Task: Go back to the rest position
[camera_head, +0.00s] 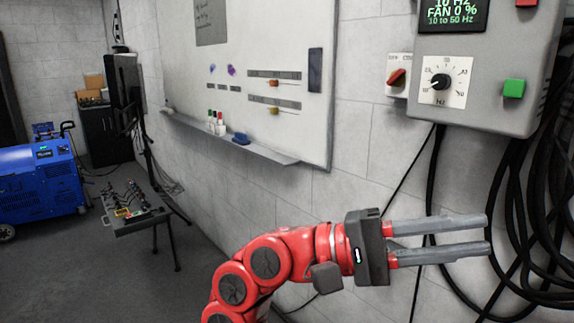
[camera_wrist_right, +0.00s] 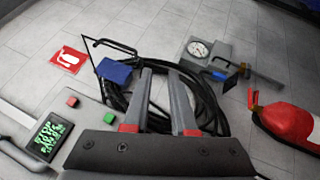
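My right gripper (camera_head: 488,237) is raised in front of the wall at the right of the head view, its two grey fingers pointing right. The fingers are parallel and spread apart with nothing between them. It also shows in the right wrist view (camera_wrist_right: 164,75), open and empty, with black cables behind it. The grey control box (camera_head: 480,112) with a dial (camera_head: 440,82), a green button (camera_head: 514,88) and a lit display (camera_head: 452,12) is above the gripper. My left gripper is not in view.
Black cables (camera_head: 510,220) hang behind the right gripper. A red rotary switch (camera_head: 397,77) and a whiteboard (camera_head: 250,60) with a pen ledge are on the wall. A tool table (camera_head: 135,222) and a blue machine (camera_head: 40,185) stand left. A red extinguisher (camera_wrist_right: 290,120) shows in the wrist view.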

